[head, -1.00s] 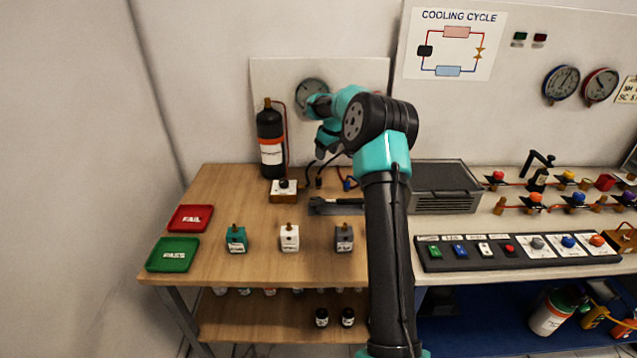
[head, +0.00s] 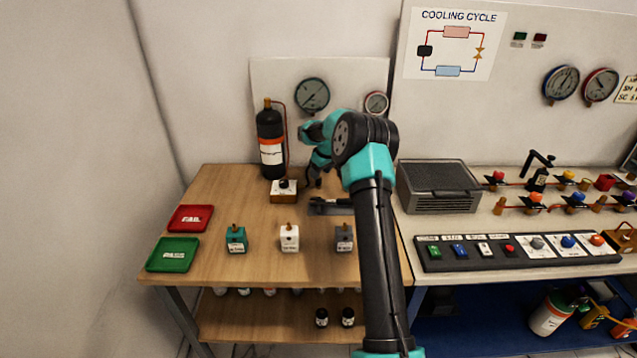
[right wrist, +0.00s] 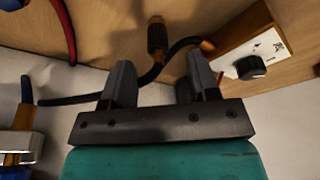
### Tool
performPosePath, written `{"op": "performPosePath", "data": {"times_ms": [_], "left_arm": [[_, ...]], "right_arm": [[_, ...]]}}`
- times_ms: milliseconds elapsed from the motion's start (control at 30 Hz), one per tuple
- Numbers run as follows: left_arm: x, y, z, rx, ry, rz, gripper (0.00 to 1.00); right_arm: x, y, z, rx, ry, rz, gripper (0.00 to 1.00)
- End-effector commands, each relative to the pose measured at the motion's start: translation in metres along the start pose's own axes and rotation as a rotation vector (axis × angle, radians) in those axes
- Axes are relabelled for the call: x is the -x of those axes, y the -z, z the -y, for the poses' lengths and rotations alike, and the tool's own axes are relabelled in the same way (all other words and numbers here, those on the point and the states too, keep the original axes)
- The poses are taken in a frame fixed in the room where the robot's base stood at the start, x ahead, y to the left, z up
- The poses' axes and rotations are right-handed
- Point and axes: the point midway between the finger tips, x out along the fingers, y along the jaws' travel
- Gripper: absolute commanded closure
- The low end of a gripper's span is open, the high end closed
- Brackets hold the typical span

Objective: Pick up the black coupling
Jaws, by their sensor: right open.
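In the right wrist view, a dark coupling with brass ends (right wrist: 157,38), which looks like the black coupling, is just beyond the fingertips. It lines up roughly with the gap between them. A black hose (right wrist: 152,76) curves from its lower end. My right gripper (right wrist: 158,65) is open, with nothing seen gripped between its fingers. In the head view my right gripper (head: 315,178) is low over the back of the wooden table, right of the knob block. The coupling cannot be made out there, close to the gripper and arm. My left gripper is not in view.
The wooden block with a black knob (right wrist: 250,67) is close beside the right finger in the wrist view. A red hose (right wrist: 65,30) and a blue-ended part (right wrist: 27,90) are to the left. A black cylinder (head: 271,140) stands behind. Three small blocks, including a white one (head: 289,238), stand in front.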

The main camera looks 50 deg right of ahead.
Motion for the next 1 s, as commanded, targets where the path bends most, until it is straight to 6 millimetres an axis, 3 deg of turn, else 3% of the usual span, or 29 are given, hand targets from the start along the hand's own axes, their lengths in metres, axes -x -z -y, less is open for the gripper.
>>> {"op": "performPosePath", "data": {"times_ms": [433, 1000], "left_arm": [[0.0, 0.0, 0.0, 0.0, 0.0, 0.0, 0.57], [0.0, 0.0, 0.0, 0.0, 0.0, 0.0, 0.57]], "right_arm": [[-0.047, 0.0, -0.002, -0.001, 0.0, 0.001, 0.46], [-0.051, 0.0, -0.003, -0.001, -0.002, 0.0, 0.47]]}}
